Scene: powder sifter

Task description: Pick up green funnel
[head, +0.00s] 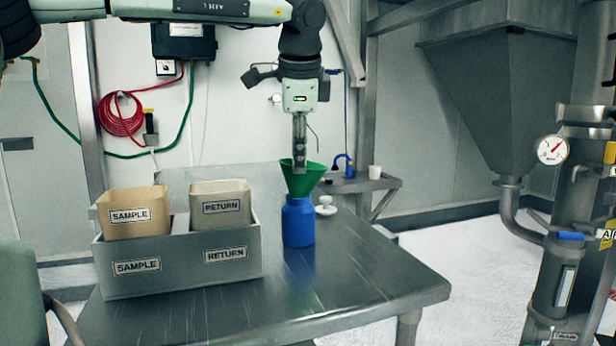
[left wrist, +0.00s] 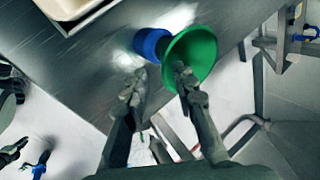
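A green funnel (head: 303,183) sits upright in the top of a blue bottle (head: 298,224) on the metal table. My left gripper (head: 300,165) points down right above the funnel, its fingertips at the level of the rim. In the left wrist view the gripper (left wrist: 158,82) is open, with its two fingers apart and nothing held. One finger overlaps the funnel's mouth (left wrist: 201,45); the other is outside the rim, over the table. I cannot tell whether a finger touches the funnel. The blue bottle (left wrist: 150,43) shows beside the funnel there. My right gripper is not in view.
On the metal table (head: 370,285), a grey tray (head: 185,278) at left holds a SAMPLE bin (head: 135,203) and a RETURN bin (head: 221,195). A small white knob-like object (head: 326,206) is right of the bottle. The table's front right is clear.

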